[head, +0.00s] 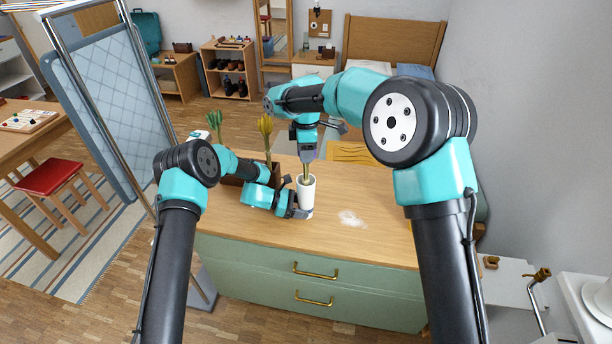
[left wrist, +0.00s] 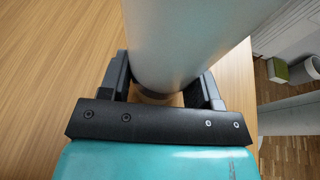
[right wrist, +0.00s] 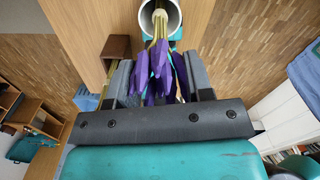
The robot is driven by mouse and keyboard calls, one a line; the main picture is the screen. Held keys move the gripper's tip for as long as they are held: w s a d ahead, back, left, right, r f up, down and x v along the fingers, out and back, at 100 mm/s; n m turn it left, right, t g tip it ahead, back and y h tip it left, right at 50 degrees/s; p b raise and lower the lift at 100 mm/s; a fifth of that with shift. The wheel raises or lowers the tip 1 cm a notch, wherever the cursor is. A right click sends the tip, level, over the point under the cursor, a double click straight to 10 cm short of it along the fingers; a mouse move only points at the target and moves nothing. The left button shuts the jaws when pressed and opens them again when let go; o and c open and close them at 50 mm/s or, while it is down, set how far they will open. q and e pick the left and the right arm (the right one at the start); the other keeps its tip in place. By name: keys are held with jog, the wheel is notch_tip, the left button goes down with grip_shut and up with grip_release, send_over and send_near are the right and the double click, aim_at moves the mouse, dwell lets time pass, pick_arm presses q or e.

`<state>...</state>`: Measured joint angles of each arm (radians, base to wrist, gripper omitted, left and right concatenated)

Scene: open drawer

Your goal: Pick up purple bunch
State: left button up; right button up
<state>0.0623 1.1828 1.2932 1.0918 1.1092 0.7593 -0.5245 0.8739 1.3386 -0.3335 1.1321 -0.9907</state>
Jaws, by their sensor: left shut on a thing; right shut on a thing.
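The purple bunch (right wrist: 162,76) shows in the right wrist view, its purple heads between the fingers of my right gripper (right wrist: 160,84), which is shut on it. Its pale yellow stems (head: 307,171) point down to the mouth of a white cylindrical vase (head: 307,193) and appear to reach inside. In the head view the purple heads are hidden by my right gripper (head: 307,152). My left gripper (head: 302,208) is shut on the lower part of the upright vase, which also fills the top of the left wrist view (left wrist: 185,40).
A pale patch (head: 351,218) lies on the wooden top (head: 380,240) to the right. Green drawers (head: 265,269) below are shut.

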jog(key=shift+r, duration=0.1)
notch_tip(320, 180, up, 18)
dwell(0.5)
pick_arm(q)
jog(key=o, duration=0.8)
jog(key=v, duration=1.2)
jog(key=shift+s, duration=0.1)
